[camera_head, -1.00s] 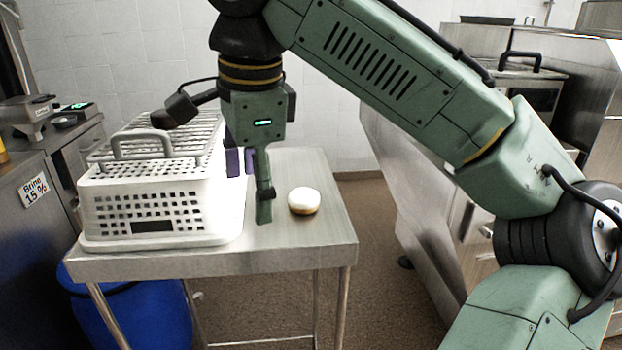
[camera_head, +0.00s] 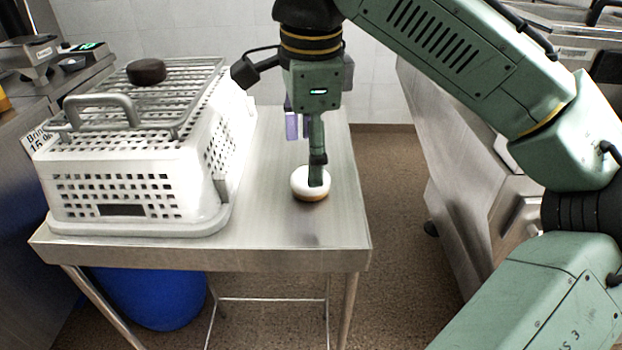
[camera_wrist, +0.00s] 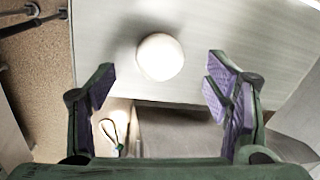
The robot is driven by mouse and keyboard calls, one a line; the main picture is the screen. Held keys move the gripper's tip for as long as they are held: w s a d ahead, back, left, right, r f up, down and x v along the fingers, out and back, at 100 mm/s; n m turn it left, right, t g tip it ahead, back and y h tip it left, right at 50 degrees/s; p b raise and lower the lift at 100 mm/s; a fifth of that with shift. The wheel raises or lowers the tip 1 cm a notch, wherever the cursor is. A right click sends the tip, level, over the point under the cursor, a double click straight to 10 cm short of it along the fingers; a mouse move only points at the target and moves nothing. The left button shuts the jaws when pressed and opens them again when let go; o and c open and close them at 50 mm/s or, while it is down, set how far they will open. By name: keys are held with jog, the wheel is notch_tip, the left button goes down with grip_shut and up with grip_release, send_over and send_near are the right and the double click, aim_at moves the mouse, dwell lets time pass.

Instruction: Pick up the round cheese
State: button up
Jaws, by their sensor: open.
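The round cheese (camera_head: 300,185) has a white top and an orange-brown lower side. It rests on the steel table (camera_head: 290,232), right of the white basket. My gripper (camera_head: 305,150) points down over the table, and its near finger overlaps the cheese in the head view, hiding part of it. In the wrist view the cheese (camera_wrist: 160,57) lies on the table, midway across between the purple-padded fingers and a little beyond their tips. My gripper (camera_wrist: 162,84) is open and empty there. Whether a finger touches the cheese cannot be told.
A white perforated basket (camera_head: 185,190) with a wire rack and grey handle (camera_head: 102,102) on top stands left of my gripper. A dark round object (camera_head: 146,71) sits on the rack. A blue bin (camera_head: 150,298) is below. The table right of the cheese is bare.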

jog(key=shift+w+d+f+p, duration=0.15)
jog(key=shift+f+p, duration=0.1)
jog(key=shift+f, duration=0.65)
jog(key=shift+w+a+f+p, duration=0.1)
jog(key=shift+f+p, duration=0.1)
jog(key=shift+f, duration=0.7)
jog(key=shift+w+d+f+p, duration=0.15)
jog(key=shift+f+p, duration=0.1)
jog(key=shift+f, duration=0.65)
jog(key=shift+a, duration=0.1)
jog(key=shift+c, duration=0.3)
jog(key=c, duration=1.3)
jog(key=shift+r, duration=0.15)
